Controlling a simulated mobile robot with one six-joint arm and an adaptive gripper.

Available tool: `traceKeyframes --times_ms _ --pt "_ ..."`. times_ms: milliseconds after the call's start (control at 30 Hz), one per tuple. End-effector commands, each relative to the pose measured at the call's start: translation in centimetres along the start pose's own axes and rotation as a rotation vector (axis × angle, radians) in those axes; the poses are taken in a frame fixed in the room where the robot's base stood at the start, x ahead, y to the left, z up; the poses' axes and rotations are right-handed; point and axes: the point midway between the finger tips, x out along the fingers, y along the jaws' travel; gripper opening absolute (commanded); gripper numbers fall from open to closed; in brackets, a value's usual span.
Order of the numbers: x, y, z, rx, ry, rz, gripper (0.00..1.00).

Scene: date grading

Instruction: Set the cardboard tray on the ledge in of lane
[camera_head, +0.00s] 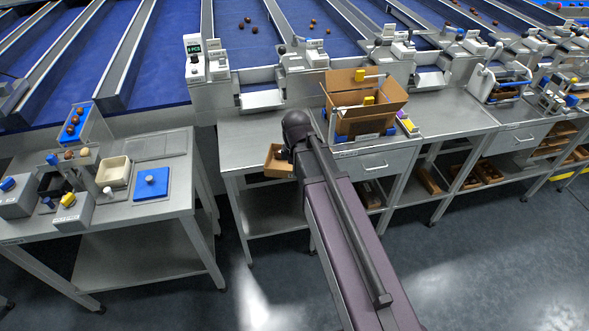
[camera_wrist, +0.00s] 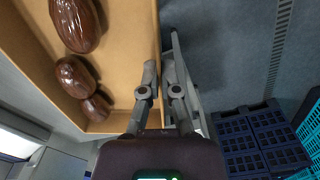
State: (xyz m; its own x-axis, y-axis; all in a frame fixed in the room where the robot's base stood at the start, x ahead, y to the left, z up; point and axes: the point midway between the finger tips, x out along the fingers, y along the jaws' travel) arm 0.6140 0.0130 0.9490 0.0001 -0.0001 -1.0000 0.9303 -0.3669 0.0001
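A small open cardboard tray (camera_head: 277,168) is at the front edge of the steel bench, left of my arm. In the wrist view the tray (camera_wrist: 125,60) holds several glossy brown dates (camera_wrist: 75,80). My gripper (camera_wrist: 160,65) has one finger inside the tray and one outside, closed on its side wall. In the head view my gripper's fingers are hidden behind my arm. Metal ledges show at the lane ends, one at left (camera_head: 262,98) and one farther right (camera_head: 430,80); I cannot tell which one is meant.
A large open cardboard box (camera_head: 365,120) stands on the bench (camera_head: 240,135), right of my arm. A side table (camera_head: 120,205) with bins and a blue lid stands at left. Blue lanes (camera_head: 255,45) with a few dates run behind. Dark and teal crates (camera_wrist: 250,135) show in the wrist view.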

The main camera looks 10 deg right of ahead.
Motion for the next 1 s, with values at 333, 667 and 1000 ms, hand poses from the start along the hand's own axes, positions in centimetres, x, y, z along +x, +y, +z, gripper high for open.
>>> traceKeyframes --times_ms 333,667,1000 --pt "0.0 0.0 0.0 0.000 0.000 0.000 0.00" --pt "-0.1 -0.1 -0.5 -0.053 0.001 0.002 0.00" --pt "-0.3 -0.8 -2.5 -0.298 0.002 0.010 0.00"
